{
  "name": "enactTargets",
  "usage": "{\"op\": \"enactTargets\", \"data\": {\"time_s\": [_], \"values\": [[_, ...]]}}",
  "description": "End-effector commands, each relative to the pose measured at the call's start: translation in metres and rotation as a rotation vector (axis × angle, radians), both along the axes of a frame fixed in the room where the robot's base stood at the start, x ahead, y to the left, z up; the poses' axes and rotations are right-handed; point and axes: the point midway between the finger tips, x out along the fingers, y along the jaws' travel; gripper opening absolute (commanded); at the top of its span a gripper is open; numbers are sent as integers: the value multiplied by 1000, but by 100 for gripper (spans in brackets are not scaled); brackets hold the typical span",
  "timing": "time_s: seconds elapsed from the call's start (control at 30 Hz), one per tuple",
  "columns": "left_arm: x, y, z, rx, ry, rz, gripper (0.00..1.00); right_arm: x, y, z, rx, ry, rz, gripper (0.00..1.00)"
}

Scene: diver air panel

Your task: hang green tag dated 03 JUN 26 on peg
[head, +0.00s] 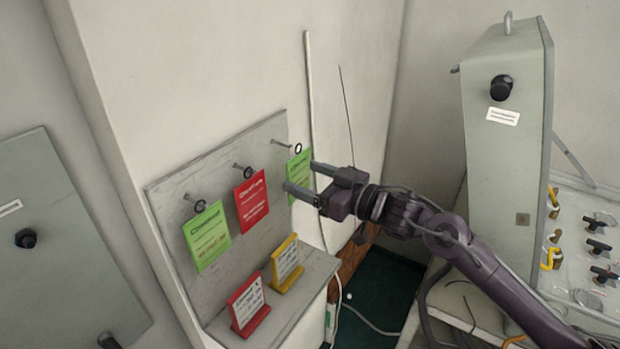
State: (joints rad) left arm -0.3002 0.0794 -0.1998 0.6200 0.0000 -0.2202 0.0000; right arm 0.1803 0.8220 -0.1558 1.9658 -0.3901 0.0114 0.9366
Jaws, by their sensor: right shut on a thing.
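A green tag (299,174) with a ring at its top is held by my right gripper (300,176), which is shut on it from the right. The tag hangs upright at the right end of the grey peg board (165,200). Its ring is at the tip of the right peg (280,144); I cannot tell whether the ring is around the peg. Another green tag (207,238) hangs on the left peg, and a red tag (252,200) hangs on the middle peg. The printed dates are too small to read. My left gripper is not in view.
A red-framed card (248,305) and a yellow-framed card (287,264) stand on the ledge below the board. A grey cabinet (500,150) and a panel with valves (580,235) are at the right. A grey panel (60,240) is at the left.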

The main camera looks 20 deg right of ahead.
Motion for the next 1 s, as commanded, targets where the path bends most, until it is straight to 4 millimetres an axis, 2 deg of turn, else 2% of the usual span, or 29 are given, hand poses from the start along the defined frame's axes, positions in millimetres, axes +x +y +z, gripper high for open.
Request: {"op": "enactTargets", "data": {"time_s": [0.6,1.0], "values": [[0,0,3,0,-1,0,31,14,11,0,0,0,0,48],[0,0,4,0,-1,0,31,15,12,0,0,0,0,48]]}}
